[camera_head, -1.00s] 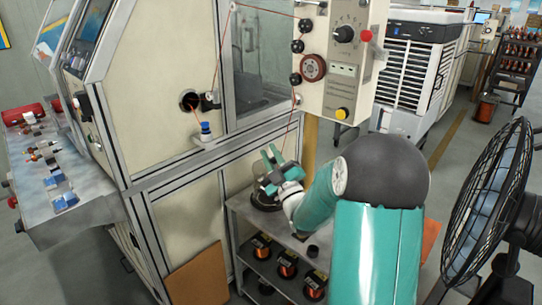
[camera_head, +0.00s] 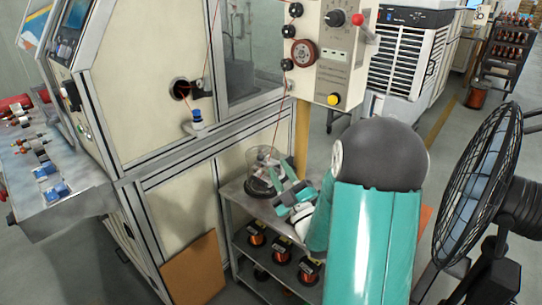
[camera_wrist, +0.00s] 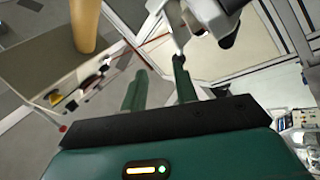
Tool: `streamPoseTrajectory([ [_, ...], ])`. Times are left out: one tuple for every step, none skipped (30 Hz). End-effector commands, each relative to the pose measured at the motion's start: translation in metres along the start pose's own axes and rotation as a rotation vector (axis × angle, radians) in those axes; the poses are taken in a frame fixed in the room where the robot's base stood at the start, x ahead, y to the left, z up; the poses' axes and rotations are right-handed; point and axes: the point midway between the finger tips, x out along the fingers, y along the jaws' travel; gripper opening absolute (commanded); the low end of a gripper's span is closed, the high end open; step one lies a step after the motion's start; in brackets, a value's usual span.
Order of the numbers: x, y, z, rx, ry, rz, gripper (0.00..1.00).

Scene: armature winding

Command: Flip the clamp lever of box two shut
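No label marks box two, and I cannot make out a clamp lever for certain. The cream box (camera_head: 323,75) on the yellow post has a dial, a yellow button and a red-knobbed lever (camera_head: 358,19) at its right side. The box also shows at the left of the wrist view (camera_wrist: 60,75), with a red knob (camera_wrist: 62,128) at its edge. My gripper (camera_head: 279,173) is low, below the box and beside the glass jar on the cart. In the wrist view its two green fingers (camera_wrist: 157,85) are apart, with nothing clearly between them. A white and dark part shows beyond the right finger.
The grey cart (camera_head: 238,216) carries the glass jar (camera_head: 262,160) on top and copper spools (camera_head: 282,249) below. The winding machine cabinet (camera_head: 140,90) stands left. A black fan (camera_head: 485,190) stands right. A copper wire runs down from the box's guides.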

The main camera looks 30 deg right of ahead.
Motion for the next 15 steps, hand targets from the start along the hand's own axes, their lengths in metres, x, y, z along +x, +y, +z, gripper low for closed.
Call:
streamPoseTrajectory([
  [-0.01,0.0,0.001,0.001,-0.003,0.0,0.29],
  [-0.015,0.0,0.001,0.001,-0.004,-0.001,0.29],
  [-0.021,0.0,0.001,0.001,-0.003,0.0,0.29],
  [-0.025,0.0,0.001,0.001,-0.003,0.0,0.29],
  [-0.028,0.0,0.001,0.001,-0.003,0.0,0.29],
  [-0.031,0.0,0.001,0.001,-0.002,0.0,0.29],
  [-0.033,0.0,0.001,0.0,-0.002,-0.001,0.29],
  [-0.035,0.0,0.001,0.0,-0.002,-0.001,0.29],
  [-0.036,0.0,0.001,0.0,-0.002,0.0,0.29],
  [-0.036,0.0,0.001,0.0,-0.001,0.0,0.29],
  [-0.036,0.0,0.0,0.0,-0.001,0.0,0.29],
  [-0.036,0.0,0.0,0.0,-0.001,0.0,0.29],
  [-0.036,0.0,0.0,0.0,0.0,0.0,0.29],
  [-0.036,0.0,0.0,0.0,0.0,0.0,0.29],
  [-0.036,0.0,0.0,0.0,0.0,0.0,0.29],
])
